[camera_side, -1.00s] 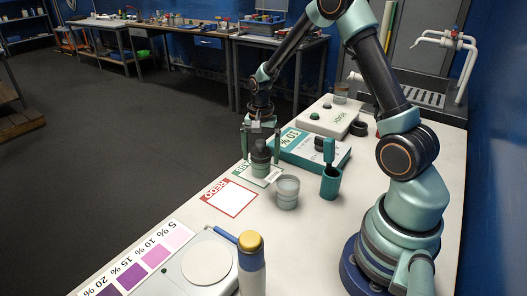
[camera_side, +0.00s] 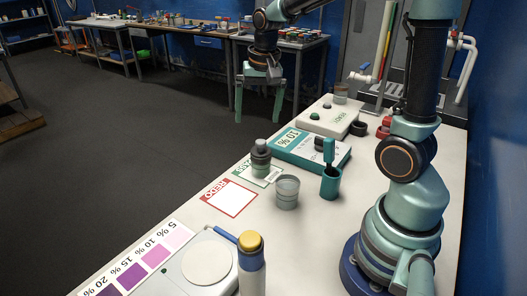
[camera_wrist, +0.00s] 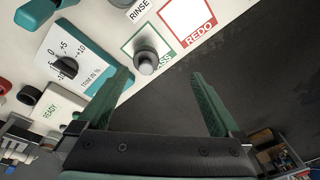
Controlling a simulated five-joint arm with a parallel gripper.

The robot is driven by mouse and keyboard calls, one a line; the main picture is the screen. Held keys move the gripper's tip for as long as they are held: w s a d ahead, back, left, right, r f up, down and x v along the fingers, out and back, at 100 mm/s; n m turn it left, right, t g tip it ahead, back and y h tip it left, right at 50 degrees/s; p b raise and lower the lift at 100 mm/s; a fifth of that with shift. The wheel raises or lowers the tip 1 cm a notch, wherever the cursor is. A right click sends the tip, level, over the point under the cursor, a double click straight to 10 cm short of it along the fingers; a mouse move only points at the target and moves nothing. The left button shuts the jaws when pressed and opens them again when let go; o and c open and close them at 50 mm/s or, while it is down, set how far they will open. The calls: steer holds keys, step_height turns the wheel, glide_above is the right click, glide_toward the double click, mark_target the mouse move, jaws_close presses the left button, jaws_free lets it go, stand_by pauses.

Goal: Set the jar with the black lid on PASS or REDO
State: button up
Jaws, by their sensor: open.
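The jar with the dark lid (camera_side: 261,158) stands upright on the green-edged PASS card (camera_side: 272,176). In the wrist view the jar (camera_wrist: 146,62) is seen from above, on the PASS card (camera_wrist: 128,46). The red-edged REDO card (camera_side: 230,198) lies beside it and is bare; it also shows in the wrist view (camera_wrist: 180,22). My gripper (camera_side: 259,119) is open and empty, raised above and behind the jar and apart from it. In the wrist view its two fingers (camera_wrist: 162,84) are spread wide.
A clear cup (camera_side: 287,192) and a teal holder (camera_side: 331,184) stand right of the cards. A teal-sided box with a dial (camera_side: 311,149) and a white READY unit (camera_side: 327,119) lie behind. A yellow-topped bottle (camera_side: 251,265) stands in front, near a white round plate (camera_side: 207,263).

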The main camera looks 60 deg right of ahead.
steer(key=s+a+r+n+t, duration=0.3)
steer(key=s+a+r+n, duration=0.1)
steer(key=s+a+n, duration=0.4)
steer(key=shift+s+a+r+n+t, duration=0.15)
steer(key=shift+s+n+t, duration=0.25)
steer(key=shift+s+n, duration=0.2)
stand_by(0.8)
